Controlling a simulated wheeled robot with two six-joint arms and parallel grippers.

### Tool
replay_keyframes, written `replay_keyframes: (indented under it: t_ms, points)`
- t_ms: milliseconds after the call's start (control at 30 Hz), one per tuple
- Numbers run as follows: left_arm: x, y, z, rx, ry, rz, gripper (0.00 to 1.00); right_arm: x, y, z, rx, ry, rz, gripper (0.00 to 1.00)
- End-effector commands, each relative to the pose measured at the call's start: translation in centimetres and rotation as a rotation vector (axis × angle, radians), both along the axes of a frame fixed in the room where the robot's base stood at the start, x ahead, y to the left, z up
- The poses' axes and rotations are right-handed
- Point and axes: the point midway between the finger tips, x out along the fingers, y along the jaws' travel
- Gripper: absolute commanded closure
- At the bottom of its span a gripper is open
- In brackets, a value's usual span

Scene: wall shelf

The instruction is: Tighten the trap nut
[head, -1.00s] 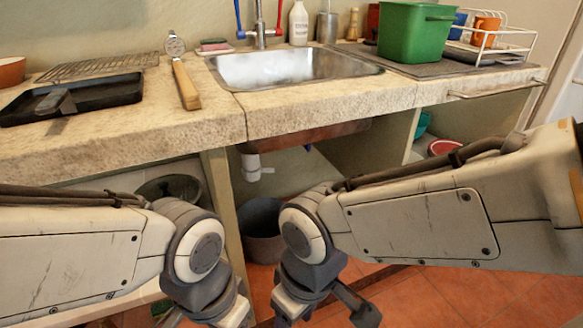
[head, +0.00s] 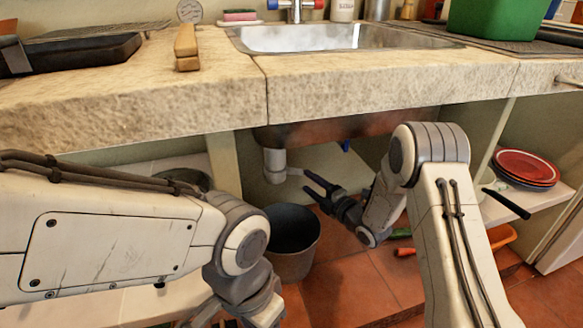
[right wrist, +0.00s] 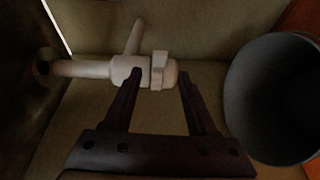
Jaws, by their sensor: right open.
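The white drain trap (head: 275,164) hangs under the sink in the head view. In the right wrist view the trap body (right wrist: 126,70) lies sideways in the picture, with a side pipe branching off. The trap nut (right wrist: 158,70) is a pale ribbed collar near its end. My right gripper (head: 313,188) reaches under the counter, just right of the trap. In the right wrist view its two dark fingers (right wrist: 160,76) are open and point at the nut area, one towards each side. I cannot tell whether they touch it. My left arm's wrist is at the bottom edge; its fingers are out of view.
A grey bucket (head: 293,240) stands on the floor below the trap. The stone counter (head: 140,95) and the metal sink (head: 330,38) are overhead. A shelf with red plates (head: 525,167) is at the right. The tiled floor (head: 345,285) is partly open.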

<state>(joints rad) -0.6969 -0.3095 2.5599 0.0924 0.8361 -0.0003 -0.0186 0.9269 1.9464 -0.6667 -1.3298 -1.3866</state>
Motion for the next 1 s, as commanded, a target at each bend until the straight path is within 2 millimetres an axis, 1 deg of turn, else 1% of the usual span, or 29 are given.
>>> replay_keyframes:
  t_ms: [100,233,500,700,800,1000]
  points:
    - [0.0,0.0,-0.4,0.000,0.000,0.000,0.50,0.2,-0.3,-0.4,0.002,-0.034,0.005,0.43]
    - [0.0,0.0,-1.1,0.000,0.000,0.000,0.50,1.4,0.4,-0.4,-0.001,-0.041,0.004,0.43]
    - [0.0,0.0,-3.4,0.000,0.000,0.000,0.50,5.4,3.4,-0.6,0.001,-0.040,0.002,0.43]
    - [0.0,0.0,-4.3,0.000,0.000,0.000,0.50,7.5,5.1,-0.4,0.001,-0.037,0.001,0.43]
    - [0.0,0.0,-4.5,0.000,0.000,0.000,0.50,8.0,5.5,-0.3,0.002,-0.035,0.001,0.43]
    - [0.0,0.0,-4.5,0.000,0.000,0.000,0.50,8.2,5.8,-0.2,0.002,-0.034,0.002,0.43]
